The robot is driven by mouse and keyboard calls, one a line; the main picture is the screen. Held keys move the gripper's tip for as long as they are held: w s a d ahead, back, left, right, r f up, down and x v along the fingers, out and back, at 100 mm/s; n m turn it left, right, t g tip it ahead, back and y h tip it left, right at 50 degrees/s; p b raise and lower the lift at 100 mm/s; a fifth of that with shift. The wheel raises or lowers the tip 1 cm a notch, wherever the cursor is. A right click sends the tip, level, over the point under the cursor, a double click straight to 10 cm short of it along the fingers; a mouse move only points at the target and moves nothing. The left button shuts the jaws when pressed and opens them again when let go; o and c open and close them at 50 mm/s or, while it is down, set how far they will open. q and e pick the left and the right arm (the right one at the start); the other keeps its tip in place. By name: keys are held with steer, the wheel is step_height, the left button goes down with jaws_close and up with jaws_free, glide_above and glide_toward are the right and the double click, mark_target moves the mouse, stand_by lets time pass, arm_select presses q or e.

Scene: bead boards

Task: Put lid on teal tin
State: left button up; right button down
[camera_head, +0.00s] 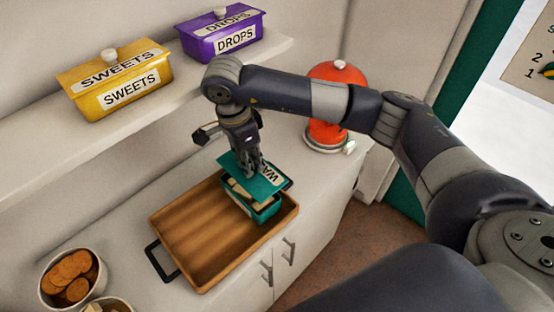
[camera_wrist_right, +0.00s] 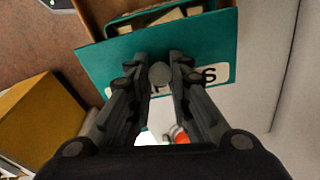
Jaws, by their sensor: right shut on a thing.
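The teal tin (camera_head: 266,212) stands on the right part of a wooden tray, with pale pieces inside. Its teal lid (camera_head: 270,177), with a partly hidden white label, is over the tin. The lid looks askew, and the pale contents show past its edge; I cannot tell whether lid and tin touch. My right gripper (camera_head: 254,168) is shut on the lid's knob. In the right wrist view the fingers (camera_wrist_right: 160,72) close around the grey knob, and the lid (camera_wrist_right: 110,62) partly covers the tin's opening. My left gripper is not in view.
The wooden tray (camera_head: 190,239) with a black handle rests on the white counter. Bowls of biscuits (camera_head: 46,290) stand at front left. A yellow SWEETS tin (camera_head: 92,101) and a purple DROPS tin (camera_head: 205,46) sit on the shelf above. A red jar (camera_head: 325,134) stands behind my right arm.

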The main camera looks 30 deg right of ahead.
steer(key=shift+w+a+r, duration=0.2)
steer(key=shift+a+r, duration=0.05)
steer(key=shift+a, duration=0.3)
steer(key=shift+w+f, duration=0.1)
steer(key=shift+f, duration=0.35)
steer(key=shift+d+f, duration=0.2)
steer(key=shift+f, duration=0.1)
steer(key=shift+f+b, duration=0.35)
steer(key=shift+f, duration=0.05)
step_height(320, 180, down, 3)
steer(key=shift+a+f+b, duration=0.1)
steer(key=shift+f+b, duration=0.1)
steer(key=shift+b, duration=0.85)
steer(key=shift+f+b, duration=0.45)
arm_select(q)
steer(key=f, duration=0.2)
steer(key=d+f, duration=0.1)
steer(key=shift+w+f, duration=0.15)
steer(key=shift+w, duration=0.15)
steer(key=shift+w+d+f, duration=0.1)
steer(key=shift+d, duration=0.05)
